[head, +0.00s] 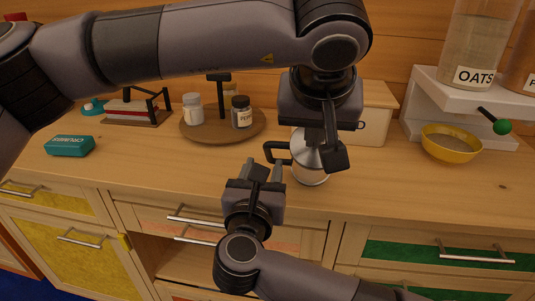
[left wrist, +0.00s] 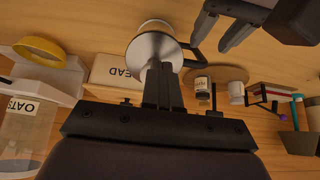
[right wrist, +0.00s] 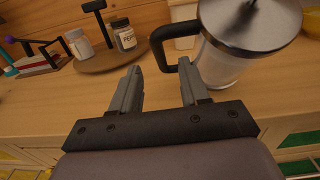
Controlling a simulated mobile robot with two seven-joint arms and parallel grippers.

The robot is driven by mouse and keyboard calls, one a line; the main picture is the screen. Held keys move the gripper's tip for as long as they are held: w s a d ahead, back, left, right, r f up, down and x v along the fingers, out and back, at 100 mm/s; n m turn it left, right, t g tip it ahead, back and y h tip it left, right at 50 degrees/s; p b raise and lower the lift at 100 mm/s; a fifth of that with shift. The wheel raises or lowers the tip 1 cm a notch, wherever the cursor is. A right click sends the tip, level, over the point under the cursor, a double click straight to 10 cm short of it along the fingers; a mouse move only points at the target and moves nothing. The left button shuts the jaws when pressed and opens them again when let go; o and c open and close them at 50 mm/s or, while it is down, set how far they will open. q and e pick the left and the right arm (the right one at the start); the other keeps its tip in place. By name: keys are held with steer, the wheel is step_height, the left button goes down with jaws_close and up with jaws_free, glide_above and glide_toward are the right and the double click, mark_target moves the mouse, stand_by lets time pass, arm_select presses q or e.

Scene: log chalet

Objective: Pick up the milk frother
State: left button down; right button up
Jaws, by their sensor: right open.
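The milk frother (head: 308,172) is a pale jug with a steel lid and a black side handle. It is upright at the counter's front part. My left gripper (head: 333,160) reaches down over its lid from above; in the left wrist view its fingers (left wrist: 162,80) are close together at the lid's middle and look shut on its top, though the knob is hidden. My right gripper (head: 264,168) is open and empty, just in front of the handle. In the right wrist view the handle (right wrist: 160,48) lies just beyond and between the fingertips (right wrist: 158,75).
A bread box (head: 375,125) stands behind the frother. A yellow bowl (head: 450,149) and white shelf (head: 425,95) are at right.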

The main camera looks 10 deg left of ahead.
mark_target(268, 156)
arm_select(q)
steer(key=shift+f, duration=0.35)
arm_select(e)
steer(key=shift+w, duration=3.15)
jaws_close()
steer(key=shift+w+f, duration=0.1)
steer(key=shift+f, duration=0.05)
arm_select(q)
steer(key=shift+w+r, duration=0.15)
steer(key=shift+r, duration=0.55)
steer(key=shift+r, duration=0.1)
